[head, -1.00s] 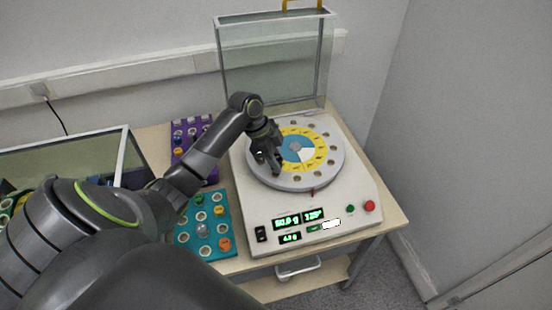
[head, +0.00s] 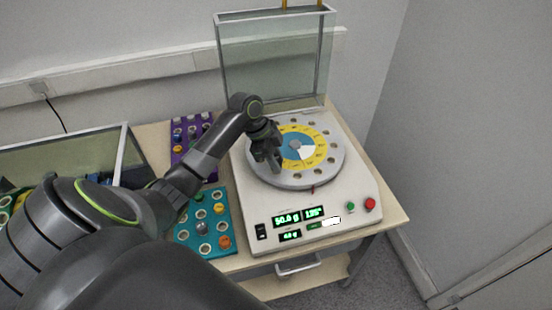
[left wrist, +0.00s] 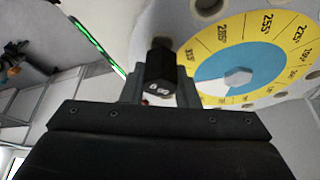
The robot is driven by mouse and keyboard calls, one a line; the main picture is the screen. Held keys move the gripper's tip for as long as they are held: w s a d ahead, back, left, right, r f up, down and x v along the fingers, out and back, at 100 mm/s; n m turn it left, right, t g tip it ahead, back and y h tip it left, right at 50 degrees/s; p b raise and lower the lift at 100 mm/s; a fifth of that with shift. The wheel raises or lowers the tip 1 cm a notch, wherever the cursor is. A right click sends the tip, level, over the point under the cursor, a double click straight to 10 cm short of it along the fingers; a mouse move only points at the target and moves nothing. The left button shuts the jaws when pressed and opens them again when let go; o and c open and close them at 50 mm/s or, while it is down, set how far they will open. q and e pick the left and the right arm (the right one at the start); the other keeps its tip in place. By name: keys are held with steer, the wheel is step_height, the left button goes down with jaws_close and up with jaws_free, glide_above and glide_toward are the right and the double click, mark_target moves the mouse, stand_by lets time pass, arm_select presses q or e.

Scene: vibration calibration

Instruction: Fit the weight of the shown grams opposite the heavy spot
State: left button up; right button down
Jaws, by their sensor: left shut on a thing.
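The round grey disc (head: 329,168) has a ring of holes and a yellow, blue and white dial (head: 307,161), which also shows in the left wrist view (left wrist: 212,71). It sits on the white balancing machine (head: 340,244). The green upper display (head: 298,216) seems to read 50.0 g and 135°. My left gripper (head: 270,163) is over the disc's left side. In the left wrist view it is shut on a black weight (left wrist: 160,70) with a white marking I cannot read surely. The weight's lower contact with the disc is hidden. My right gripper is not in view.
A teal tray (head: 190,244) and a purple tray (head: 181,158) with several coloured weights stand left of the machine. A clear cover (head: 272,60) stands raised behind the disc. Green (head: 350,207) and red (head: 370,204) buttons are at the front right.

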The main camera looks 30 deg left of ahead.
arm_select(q)
steer(key=shift+f+b, duration=0.55)
steer(key=shift+f, duration=0.4)
stand_by(0.5)
steer(key=o, duration=1)
steer(key=shift+o, duration=0.2)
steer(key=p+v, duration=0.8)
steer(key=v, duration=0.9)
steer(key=shift+r+p, duration=0.15)
steer(key=shift+p, duration=0.2)
